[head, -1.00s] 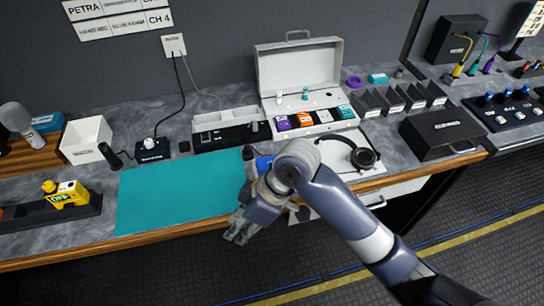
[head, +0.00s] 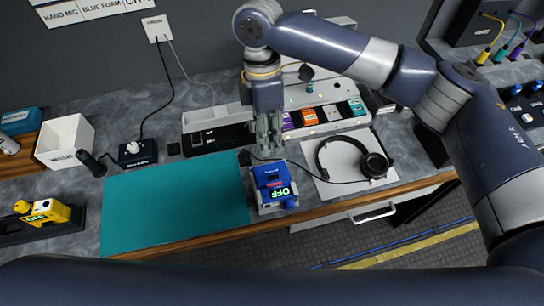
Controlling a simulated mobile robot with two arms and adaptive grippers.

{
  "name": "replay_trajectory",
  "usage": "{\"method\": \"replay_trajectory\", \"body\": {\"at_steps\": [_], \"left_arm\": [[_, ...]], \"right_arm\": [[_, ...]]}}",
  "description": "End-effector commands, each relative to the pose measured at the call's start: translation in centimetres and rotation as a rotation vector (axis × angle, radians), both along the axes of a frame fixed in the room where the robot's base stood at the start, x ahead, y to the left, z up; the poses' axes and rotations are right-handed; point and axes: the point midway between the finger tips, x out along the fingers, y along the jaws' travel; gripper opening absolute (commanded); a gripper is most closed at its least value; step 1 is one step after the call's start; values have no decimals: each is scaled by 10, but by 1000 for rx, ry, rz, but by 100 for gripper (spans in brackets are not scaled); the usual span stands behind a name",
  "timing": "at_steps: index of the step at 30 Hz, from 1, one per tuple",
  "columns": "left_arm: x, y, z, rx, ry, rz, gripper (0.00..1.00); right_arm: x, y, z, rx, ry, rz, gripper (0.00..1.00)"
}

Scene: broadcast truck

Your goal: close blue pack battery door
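The blue pack (head: 268,176) sits near the front edge of the counter, just right of the teal mat. Its lit green display reads OFF. A pale grey part shows at its lower front and left side, with a small blue piece at the lower right; I cannot tell which part is the battery door or how far it stands open. My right gripper (head: 269,148) points down just behind and above the pack, seemingly apart from it. Its fingers look close together with nothing visible between them, but their opening is unclear. My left gripper is out of view.
The teal mat (head: 172,205) is bare. Headphones (head: 373,165) lie on a white sheet to the right, with a cable running toward the pack. A case with coloured packs (head: 309,117) is behind. A yellow pack (head: 45,211) stands far left.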

Motion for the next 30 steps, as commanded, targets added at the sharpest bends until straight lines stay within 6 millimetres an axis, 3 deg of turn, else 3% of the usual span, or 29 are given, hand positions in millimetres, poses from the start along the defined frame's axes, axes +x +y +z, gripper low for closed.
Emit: {"method": "replay_trajectory", "body": {"at_steps": [9, 15, 27, 28, 30], "left_arm": [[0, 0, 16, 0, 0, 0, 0], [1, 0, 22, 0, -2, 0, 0], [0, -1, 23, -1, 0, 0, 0], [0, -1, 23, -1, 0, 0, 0], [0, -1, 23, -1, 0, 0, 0]], "right_arm": [[-16, -4, -56, -1, 3, -1, 25], [-22, -6, -83, 0, 1, -1, 25], [-24, -6, -94, 1, -1, -1, 25], [-24, -6, -94, 1, -1, -1, 23], [-24, -6, -94, 1, -1, -1, 7]]}}
